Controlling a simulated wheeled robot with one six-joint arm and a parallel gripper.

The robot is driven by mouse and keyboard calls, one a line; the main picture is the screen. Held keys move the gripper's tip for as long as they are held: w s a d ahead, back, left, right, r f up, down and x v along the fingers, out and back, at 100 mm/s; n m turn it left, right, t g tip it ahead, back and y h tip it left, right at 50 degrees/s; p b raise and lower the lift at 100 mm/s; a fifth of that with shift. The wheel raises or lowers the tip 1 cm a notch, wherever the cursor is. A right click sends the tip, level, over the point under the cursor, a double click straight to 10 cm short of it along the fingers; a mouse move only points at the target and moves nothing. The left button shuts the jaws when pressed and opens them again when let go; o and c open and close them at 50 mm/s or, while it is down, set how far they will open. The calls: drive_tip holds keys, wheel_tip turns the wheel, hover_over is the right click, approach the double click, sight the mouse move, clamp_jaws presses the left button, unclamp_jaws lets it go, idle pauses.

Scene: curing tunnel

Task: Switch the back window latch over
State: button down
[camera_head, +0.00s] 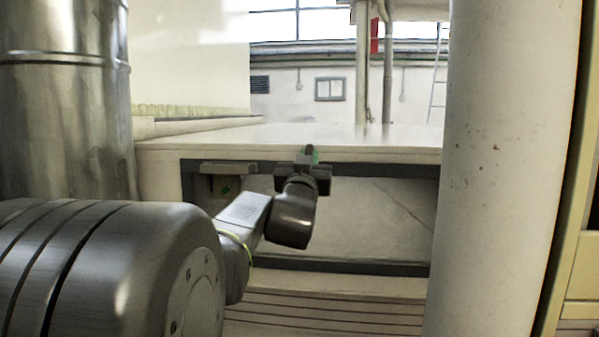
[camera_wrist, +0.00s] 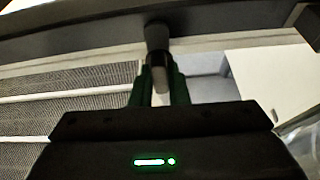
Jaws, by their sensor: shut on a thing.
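My gripper (camera_head: 307,160) is at the upper edge of the dark-framed window (camera_head: 385,169) in the front of the pale tunnel body. Its green fingers, also clear in the wrist view (camera_wrist: 163,75), are shut on a short grey latch lever (camera_wrist: 157,37). The lever stands out from the dark frame bar (camera_wrist: 100,32), and its lower end lies between the fingers. In the head view my gripper and wrist mostly hide the latch.
A grey bar-shaped fitting (camera_head: 228,167) sits on the frame left of my gripper. A thick pale column (camera_head: 505,170) stands at the right and a metal cylinder (camera_head: 65,100) at the left. The tunnel's flat top (camera_head: 290,135) is clear.

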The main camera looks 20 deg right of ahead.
drive_tip(key=shift+f+n+y+b, duration=0.1)
drive_tip(key=shift+n+y+b, duration=0.2)
drive_tip(key=shift+n, duration=0.3)
drive_tip(key=c, duration=1.4)
unclamp_jaws()
drive_tip(key=b+v, duration=0.1)
drive_tip(key=v, duration=1.2)
drive_tip(key=shift+s+f, duration=0.3)
drive_tip(key=shift+f, duration=0.05)
drive_tip(key=shift+w, duration=0.1)
drive_tip(key=p+x, duration=0.1)
drive_tip(key=x, duration=1.2)
drive_tip(key=shift+w+r, duration=0.2)
drive_tip(key=shift+r, duration=0.25)
